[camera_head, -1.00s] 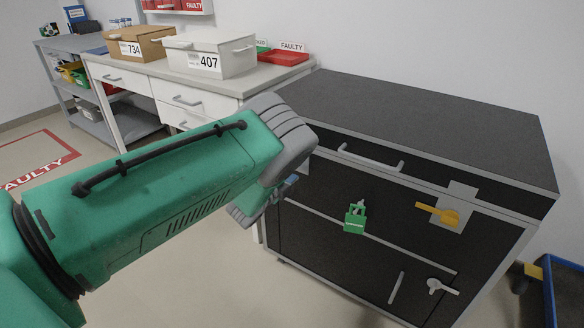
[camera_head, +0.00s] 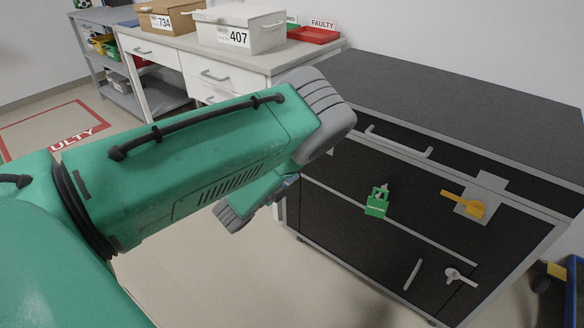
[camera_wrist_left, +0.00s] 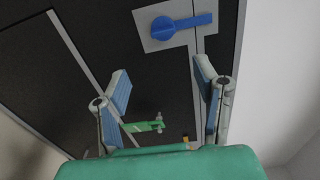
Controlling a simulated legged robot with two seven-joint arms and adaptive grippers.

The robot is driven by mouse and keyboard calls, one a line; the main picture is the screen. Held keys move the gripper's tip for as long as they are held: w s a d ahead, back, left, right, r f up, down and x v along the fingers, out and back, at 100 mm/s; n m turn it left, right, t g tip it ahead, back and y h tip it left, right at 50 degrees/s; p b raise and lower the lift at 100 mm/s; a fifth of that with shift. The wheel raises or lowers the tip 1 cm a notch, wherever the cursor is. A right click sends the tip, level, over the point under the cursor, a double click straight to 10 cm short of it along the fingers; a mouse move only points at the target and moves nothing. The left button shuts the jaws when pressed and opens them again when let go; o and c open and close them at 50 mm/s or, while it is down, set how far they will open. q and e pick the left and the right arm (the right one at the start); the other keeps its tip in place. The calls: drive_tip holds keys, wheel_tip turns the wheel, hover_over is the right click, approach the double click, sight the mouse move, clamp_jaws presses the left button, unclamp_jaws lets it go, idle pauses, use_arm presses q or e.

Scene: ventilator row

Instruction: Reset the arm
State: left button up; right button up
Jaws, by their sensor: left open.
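My left arm reaches across the head view toward a dark cabinet (camera_head: 440,100); it hides the gripper there. In the left wrist view my left gripper (camera_wrist_left: 161,68) is open, with nothing between its blue-padded fingers. A blue lever handle (camera_wrist_left: 178,28) on a grey plate lies beyond the fingertips, apart from them. My arm hides this handle in the head view. A green tag or lock (camera_head: 377,203) hangs on the cabinet front and also shows in the left wrist view (camera_wrist_left: 150,126). A yellow lever handle (camera_head: 466,203) sits on another grey plate at the right. My right gripper is not visible.
The cabinet front also has a grey bar handle (camera_head: 398,142) and a small light-grey latch (camera_head: 460,276). A white counter behind carries a white box marked 407 (camera_head: 238,30), a brown box (camera_head: 165,18) and a red tray (camera_head: 313,35). A blue-sided item (camera_head: 575,290) stands lower right.

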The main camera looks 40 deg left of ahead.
use_arm(q)
drive_tip(key=shift+s, duration=0.2)
idle(0.4)
drive_tip(key=s+d+f+n+g+y+p, duration=0.1)
drive_tip(key=s+f+n+g+p, duration=0.1)
drive_tip(key=s+f+n+g, duration=0.3)
drive_tip(key=s+d+n+g+y+p, duration=0.1)
drive_tip(key=s+n+g, duration=0.15)
drive_tip(key=s, duration=0.35)
drive_tip(key=s+f+n+g+y+p, duration=0.1)
drive_tip(key=s+f+n+g+p, duration=0.1)
drive_tip(key=s+f+n, duration=0.3)
drive_tip(key=s+d+r+n+g+h+p, duration=0.1)
drive_tip(key=s+d+g, duration=0.3)
drive_tip(key=s, duration=0.5)
drive_tip(key=s+d+r+n+g+h+p, duration=0.1)
drive_tip(key=s+d+r+n+g, duration=0.2)
drive_tip(key=s, duration=0.7)
drive_tip(key=shift+d+n+g, duration=0.45)
drive_tip(key=shift+d+n, duration=0.3)
drive_tip(key=shift+d, duration=0.5)
drive_tip(key=shift+w, duration=0.15)
